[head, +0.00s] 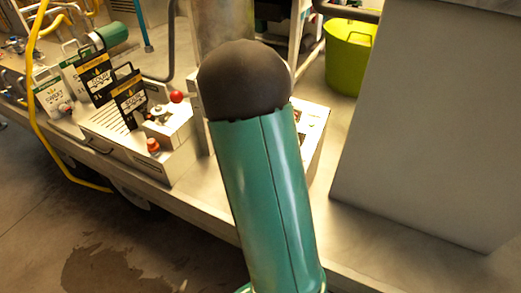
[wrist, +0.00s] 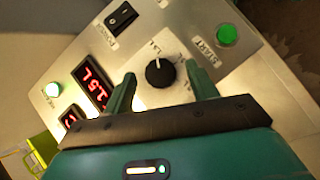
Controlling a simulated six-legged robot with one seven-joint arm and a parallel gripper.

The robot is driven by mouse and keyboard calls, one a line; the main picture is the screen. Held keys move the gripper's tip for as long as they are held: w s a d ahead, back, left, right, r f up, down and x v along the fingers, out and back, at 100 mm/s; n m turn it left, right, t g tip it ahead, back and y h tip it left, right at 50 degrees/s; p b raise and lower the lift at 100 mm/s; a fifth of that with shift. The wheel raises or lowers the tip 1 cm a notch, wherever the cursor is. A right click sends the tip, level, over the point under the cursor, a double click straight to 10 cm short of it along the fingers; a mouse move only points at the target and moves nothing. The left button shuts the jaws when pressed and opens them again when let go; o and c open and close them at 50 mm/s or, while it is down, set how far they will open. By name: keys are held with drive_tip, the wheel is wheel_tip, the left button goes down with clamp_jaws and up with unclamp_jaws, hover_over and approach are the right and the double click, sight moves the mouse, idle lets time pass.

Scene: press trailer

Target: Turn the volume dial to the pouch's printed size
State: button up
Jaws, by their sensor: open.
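The volume dial (wrist: 159,73) is a round black knob with a white mark on a pale metal panel. Its mark points toward the top of the wrist view, near a printed label that seems to read 1.5 L. A red display (wrist: 92,85) reads 1.5 L. My gripper (wrist: 161,70) is open, with one green finger on each side of the dial; I cannot tell whether they touch it.
In the head view my arm hides most of the panel box (head: 314,132). A lime-green bucket (head: 349,62) stands behind.

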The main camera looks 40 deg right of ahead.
drive_tip(key=v, duration=1.3)
drive_tip(key=shift+w+r, duration=0.1)
drive_tip(key=shift+r, duration=0.05)
drive_tip(key=s+a+r+n+t+y, duration=0.1)
drive_tip(key=s+a+t, duration=0.4)
drive_tip(key=s+a, duration=0.3)
drive_tip(key=s+a+r+n+t+y, duration=0.2)
drive_tip(key=s+a+t, duration=0.4)
drive_tip(key=a, duration=0.9)
drive_tip(key=shift+s+a+n, duration=0.3)
drive_tip(key=shift+s+a, duration=0.1)
drive_tip(key=shift+s, duration=1.05)
drive_tip(key=shift+r, duration=0.1)
